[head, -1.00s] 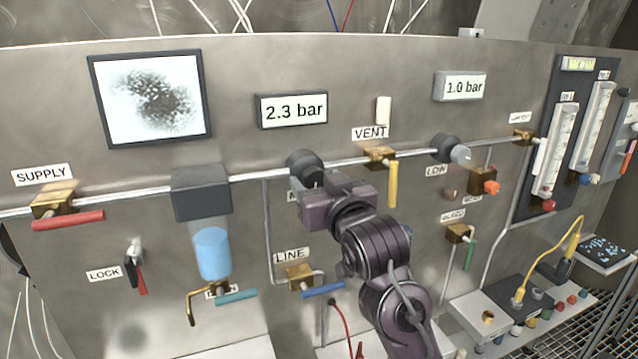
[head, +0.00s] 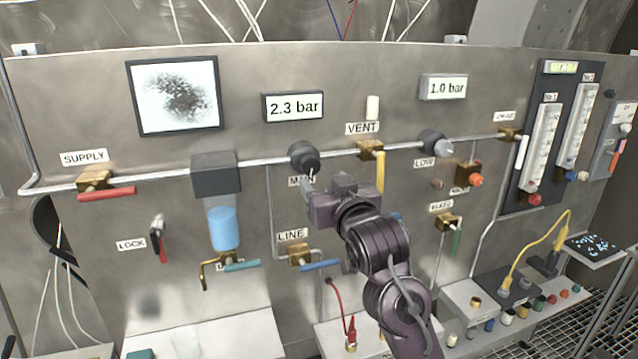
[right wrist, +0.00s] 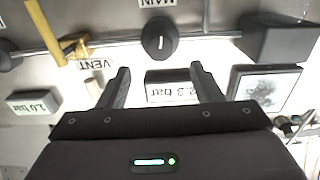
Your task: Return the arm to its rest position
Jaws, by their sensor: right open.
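My right arm comes in from the bottom of the head view, and its gripper (head: 309,190) is just below the round black MAIN knob (head: 303,157). In the right wrist view the two fingers of the gripper (right wrist: 160,78) stand wide apart with nothing between them. The MAIN knob (right wrist: 160,37) lies beyond the fingertips there, and the view is upside down. The gripper appears apart from the knob. It partly covers the MAIN label. My left gripper is not in view.
The steel panel carries the red SUPPLY handle (head: 106,193), blue LINE handle (head: 320,265), yellow VENT handle (head: 380,172) and LOW knob (head: 434,143). A blue-filled bowl (head: 223,228) hangs left of my arm. A socket box with a yellow cable (head: 515,262) stands at lower right.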

